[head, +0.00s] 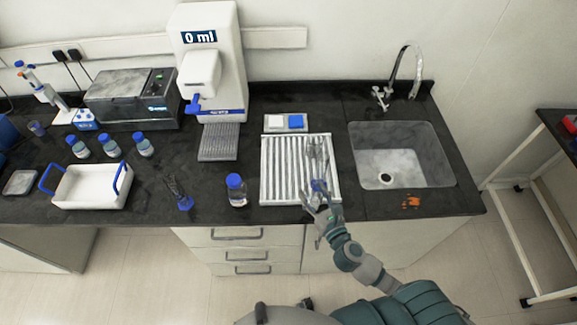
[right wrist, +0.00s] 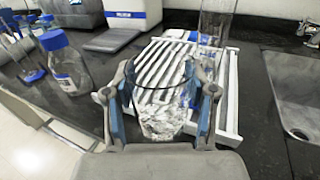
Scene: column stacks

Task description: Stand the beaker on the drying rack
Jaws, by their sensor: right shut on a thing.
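The beaker (right wrist: 160,108) is clear glass with an open round rim. My right gripper (right wrist: 158,98) is shut on it, one finger on each side. In the head view this gripper (head: 320,192) is at the front right part of the drying rack, and the beaker is hard to make out there. The drying rack (head: 265,172) is a white slatted tray on the dark counter. The beaker overlaps its front part; I cannot tell whether its base touches the slats. My left gripper is not in view.
A tall clear glass vessel (right wrist: 217,30) stands at the rack's back right. A blue-capped bottle (head: 237,190) stands just left of the rack. The sink (head: 402,155) is to the right.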

